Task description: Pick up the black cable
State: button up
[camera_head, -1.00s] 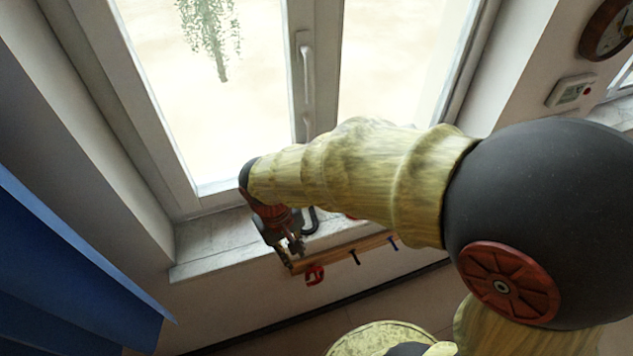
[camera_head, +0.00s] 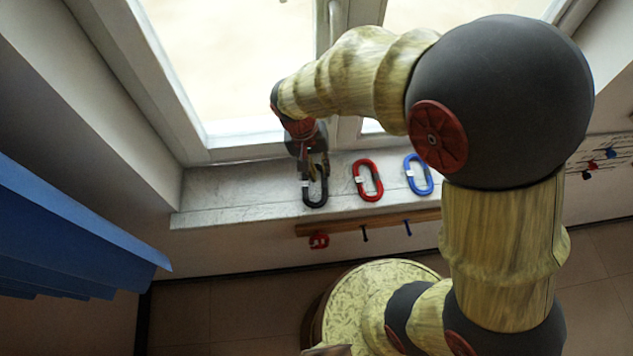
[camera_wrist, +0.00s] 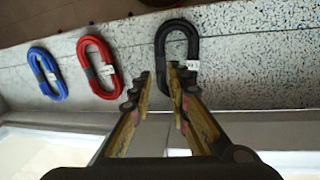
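The black cable (camera_head: 316,204), an oblong coil with a small white tag, lies on the stone windowsill. It is the rightmost coil in the wrist view (camera_wrist: 177,25). My gripper (camera_head: 316,172) is at the cable's window-side end, pointing down at it. In the wrist view my gripper (camera_wrist: 161,68) is open, with a gap between its fingertips. One fingertip appears over the coil's middle and the other beside its left side. Whether they touch the cable, and their exact height above it, I cannot tell.
A red cable (camera_head: 376,178) and a blue cable (camera_head: 427,175) lie in a row on the windowsill (camera_head: 215,206). A wooden hook rail (camera_head: 340,227) runs below the sill, with a red item on it. Window frames stand behind; a blue curtain (camera_head: 70,225) hangs at left.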

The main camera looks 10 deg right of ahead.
aim_at(324, 184)
jog(key=shift+s+d+f, duration=0.1)
jog(key=shift+f, duration=0.8)
jog(key=shift+d+f+b, duration=0.2)
jog(key=shift+d+f, duration=0.05)
jog(key=shift+f, duration=0.95)
jog(key=shift+d+f+b, duration=0.2)
jog(key=shift+d+f, duration=0.05)
jog(key=shift+f, duration=0.9)
jog(key=shift+c, duration=0.8)
grip_shut()
